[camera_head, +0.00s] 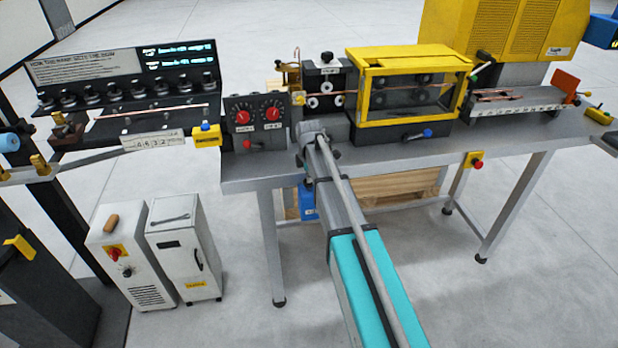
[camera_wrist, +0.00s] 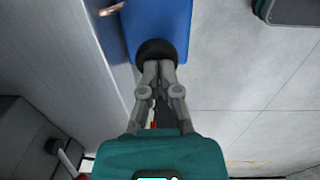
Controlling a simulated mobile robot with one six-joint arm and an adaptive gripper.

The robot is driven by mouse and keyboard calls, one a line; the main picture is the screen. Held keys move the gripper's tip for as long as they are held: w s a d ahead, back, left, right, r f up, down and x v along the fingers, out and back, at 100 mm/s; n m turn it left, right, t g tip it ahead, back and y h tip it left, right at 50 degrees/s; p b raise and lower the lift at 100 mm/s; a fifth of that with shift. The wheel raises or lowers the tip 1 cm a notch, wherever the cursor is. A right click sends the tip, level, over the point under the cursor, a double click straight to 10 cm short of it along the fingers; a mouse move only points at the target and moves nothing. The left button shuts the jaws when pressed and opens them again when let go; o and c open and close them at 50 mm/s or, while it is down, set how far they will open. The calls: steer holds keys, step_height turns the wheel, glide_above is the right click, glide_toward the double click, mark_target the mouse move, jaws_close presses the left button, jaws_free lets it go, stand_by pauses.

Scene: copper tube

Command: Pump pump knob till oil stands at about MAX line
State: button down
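The pump knob (camera_wrist: 155,48) is a round black knob on the blue pump body (camera_wrist: 172,20) in the wrist view. The blue body also shows in the head view (camera_head: 308,202), below the bench's front edge and partly behind my arm. My gripper (camera_wrist: 159,66) has its grey fingertips drawn close together, with no clear gap between them. The tips overlap the near edge of the knob; I cannot tell whether they touch it. In the head view my arm hides the gripper and the knob. I can make out no oil level or MAX line in either view.
The grey bench (camera_head: 247,172) carries a yellow-framed guard box (camera_head: 408,122) and a panel with red dials (camera_head: 258,116). A wooden crate (camera_head: 395,187) stands beneath it. Two white cabinets (camera_head: 186,250) stand at the left. The floor at front right is clear.

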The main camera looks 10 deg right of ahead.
step_height(320, 180, up, 14)
steer(key=p, duration=1.3)
steer(key=shift+s+p, duration=0.4)
steer(key=shift+a, duration=0.1)
steer(key=shift+f+m, duration=0.15)
steer(key=shift+m, duration=0.15)
stand_by(0.8)
steer(key=w+f+m+b, duration=0.1)
steer(key=m, duration=0.4)
steer(key=w+f+m+g+b, duration=0.1)
steer(key=m, duration=0.4)
steer(key=f+m+b, duration=0.1)
steer(key=m+b, duration=0.1)
steer(key=m, duration=0.3)
steer(key=shift+w+f+m+g, duration=0.3)
steer(key=shift+w+f+g, duration=0.1)
steer(key=shift+f, duration=0.2)
steer(key=f+b, duration=0.6)
steer(key=b, duration=0.1)
steer(key=shift+s+f, duration=0.3)
steer(key=shift+s, duration=0.05)
